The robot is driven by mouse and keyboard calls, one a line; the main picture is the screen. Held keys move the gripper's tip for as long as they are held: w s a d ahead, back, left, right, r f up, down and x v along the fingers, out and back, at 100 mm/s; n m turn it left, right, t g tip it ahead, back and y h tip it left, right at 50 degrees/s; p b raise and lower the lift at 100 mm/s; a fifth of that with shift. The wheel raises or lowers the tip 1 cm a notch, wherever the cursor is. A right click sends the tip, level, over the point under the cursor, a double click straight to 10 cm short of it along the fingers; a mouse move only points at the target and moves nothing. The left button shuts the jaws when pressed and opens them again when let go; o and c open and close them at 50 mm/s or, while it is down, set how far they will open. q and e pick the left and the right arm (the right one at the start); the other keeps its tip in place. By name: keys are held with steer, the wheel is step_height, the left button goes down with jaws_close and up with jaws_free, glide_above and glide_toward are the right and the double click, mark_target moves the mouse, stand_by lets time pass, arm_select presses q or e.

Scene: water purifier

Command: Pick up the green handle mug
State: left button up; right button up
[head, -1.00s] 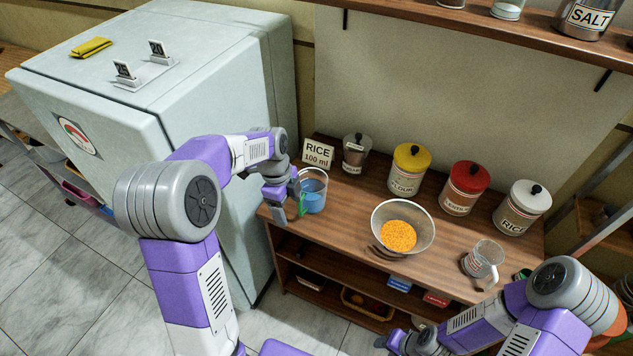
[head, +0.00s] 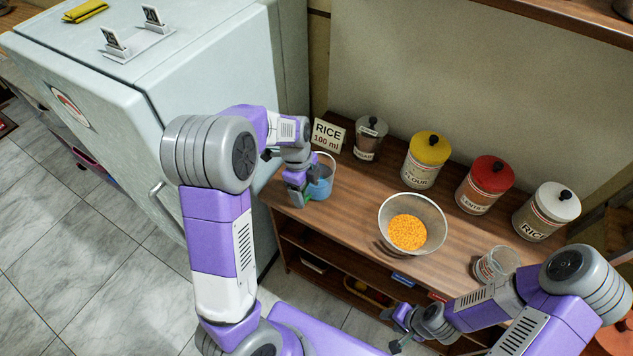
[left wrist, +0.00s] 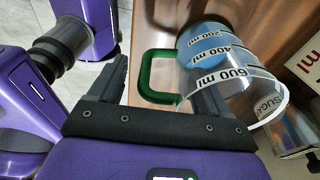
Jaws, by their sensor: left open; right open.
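The green handle mug (head: 322,183) is a clear measuring cup with blue liquid, standing near the left end of the wooden counter. In the left wrist view its clear wall (left wrist: 235,85) shows millilitre marks, and the green handle (left wrist: 144,75) faces my gripper. My left gripper (head: 297,197) is open beside the mug on the handle side. In the left wrist view the handle appears between its two fingers, with the right finger overlapping the cup wall. The head view mostly hides the handle behind the gripper. My right gripper (head: 396,330) is open and empty, low in front of the counter.
A rice sign (head: 327,136) and a small metal canister (head: 370,138) stand behind the mug. A bowl of orange grains (head: 412,224) is to its right, then another clear cup (head: 495,265). Yellow, red and white canisters line the back. The fridge (head: 215,75) is at left.

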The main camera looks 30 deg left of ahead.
arm_select(q)
steer(key=shift+c, duration=0.4)
jaws_close()
steer(key=shift+r, duration=0.1)
steer(key=shift+r+p, duration=1.2)
steer(key=shift+r, duration=3.65)
